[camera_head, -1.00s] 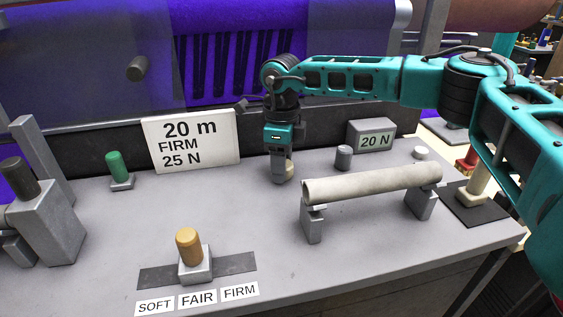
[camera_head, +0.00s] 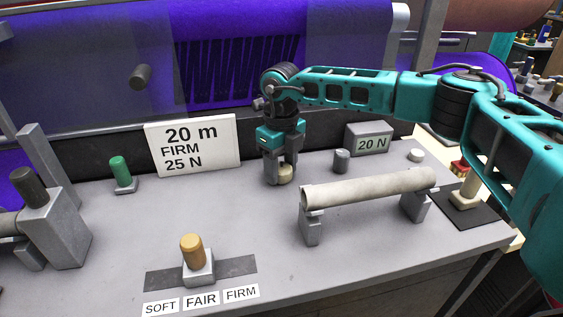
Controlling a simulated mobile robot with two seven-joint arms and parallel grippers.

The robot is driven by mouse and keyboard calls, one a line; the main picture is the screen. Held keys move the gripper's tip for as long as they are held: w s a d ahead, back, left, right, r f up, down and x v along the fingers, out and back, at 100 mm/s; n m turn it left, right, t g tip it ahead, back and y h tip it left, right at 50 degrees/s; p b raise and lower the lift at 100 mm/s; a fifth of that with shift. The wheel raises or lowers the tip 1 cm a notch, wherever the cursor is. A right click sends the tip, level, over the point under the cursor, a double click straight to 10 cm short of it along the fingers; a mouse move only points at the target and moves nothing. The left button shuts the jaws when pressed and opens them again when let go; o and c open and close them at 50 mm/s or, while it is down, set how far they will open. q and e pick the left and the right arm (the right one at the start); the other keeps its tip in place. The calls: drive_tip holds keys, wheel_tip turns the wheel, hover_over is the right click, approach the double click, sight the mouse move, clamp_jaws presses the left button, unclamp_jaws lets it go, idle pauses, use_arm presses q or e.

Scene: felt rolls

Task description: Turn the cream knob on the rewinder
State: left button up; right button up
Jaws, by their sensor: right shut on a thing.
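The cream knob (camera_head: 285,175) sits low on the grey bench top of the rewinder, behind the left end of the cardboard tube. My right gripper (camera_head: 280,173) points straight down over it, with its fingers shut on the knob from both sides. The fingers hide part of the knob. A display box (camera_head: 370,139) to the right reads 20 N. A white sign (camera_head: 193,145) to the left reads 20 m, FIRM, 25 N. My left gripper is not in view.
A pale tube (camera_head: 370,188) lies on two grey supports just right of my gripper. An orange-capped lever (camera_head: 192,252) stands in front by the SOFT, FAIR, FIRM labels.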

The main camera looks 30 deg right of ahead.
sight(281, 166)
drive_tip(key=shift+w+r+m, duration=0.1)
drive_tip(key=shift+w+m, duration=0.05)
drive_tip(key=shift+m, duration=0.45)
drive_tip(key=o, duration=0.7)
drive_tip(key=shift+w, duration=0.1)
drive_tip(key=o, duration=0.3)
wheel_tip(281, 166, up, 13)
drive_tip(key=shift+f+p, duration=0.1)
drive_tip(key=shift+p, duration=0.55)
